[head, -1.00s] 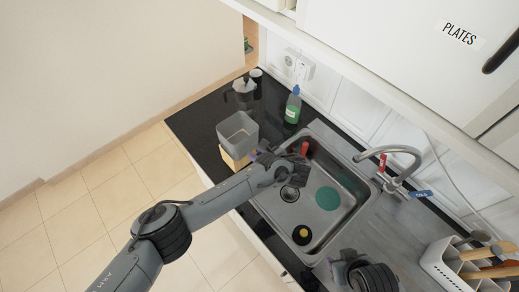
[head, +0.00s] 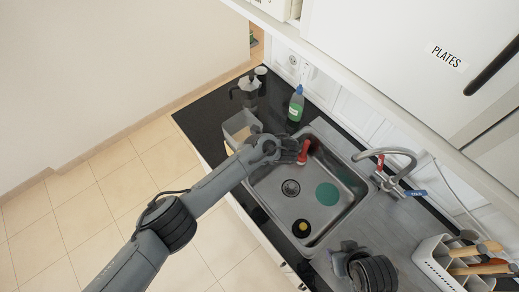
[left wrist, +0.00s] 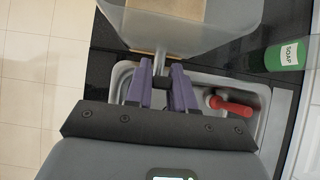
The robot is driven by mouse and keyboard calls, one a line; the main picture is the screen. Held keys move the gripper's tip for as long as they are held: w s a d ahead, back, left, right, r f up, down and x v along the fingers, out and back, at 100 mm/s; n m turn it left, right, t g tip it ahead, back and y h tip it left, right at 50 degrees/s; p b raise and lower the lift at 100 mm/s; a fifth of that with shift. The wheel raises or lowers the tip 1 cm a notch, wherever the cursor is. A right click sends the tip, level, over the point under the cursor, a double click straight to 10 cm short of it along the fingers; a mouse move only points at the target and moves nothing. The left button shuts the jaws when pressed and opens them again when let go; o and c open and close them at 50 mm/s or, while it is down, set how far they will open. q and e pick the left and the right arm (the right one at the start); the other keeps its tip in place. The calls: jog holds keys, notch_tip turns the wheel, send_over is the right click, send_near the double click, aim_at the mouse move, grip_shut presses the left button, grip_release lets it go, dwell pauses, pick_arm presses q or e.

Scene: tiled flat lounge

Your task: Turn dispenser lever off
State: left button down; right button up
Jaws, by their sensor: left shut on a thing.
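The dispenser (head: 237,124) is a grey, see-through box on a light brown block at the front edge of the black counter, left of the sink. Its top shows in the head view, and my left arm covers its near right side. In the left wrist view its clear wall (left wrist: 205,32) fills the top. My left gripper (left wrist: 161,86) has purple fingers on either side of a small dark piece below the box, which looks like the dispenser lever (left wrist: 160,84). It is shut on this piece. My right gripper (head: 343,262) is at the sink's lower right, its fingers unclear.
The sink (head: 345,212) holds a red-handled tool (head: 304,150), a green disc (head: 327,196) and a yellow-and-black item (head: 301,228). A green soap bottle (head: 296,104) and moka pot (head: 247,90) stand behind. The tap (head: 392,178) and utensil rack (head: 440,265) are at right.

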pick_arm(q)
jog(key=c, duration=1)
grip_release()
jog(key=shift+c, duration=0.2)
jog(key=shift+r, duration=0.1)
jog(key=shift+s+d+r, duration=0.15)
jog(key=shift+r, duration=0.05)
jog(key=p+v, duration=0.1)
jog(key=v, duration=0.9)
jog(key=shift+p, duration=0.3)
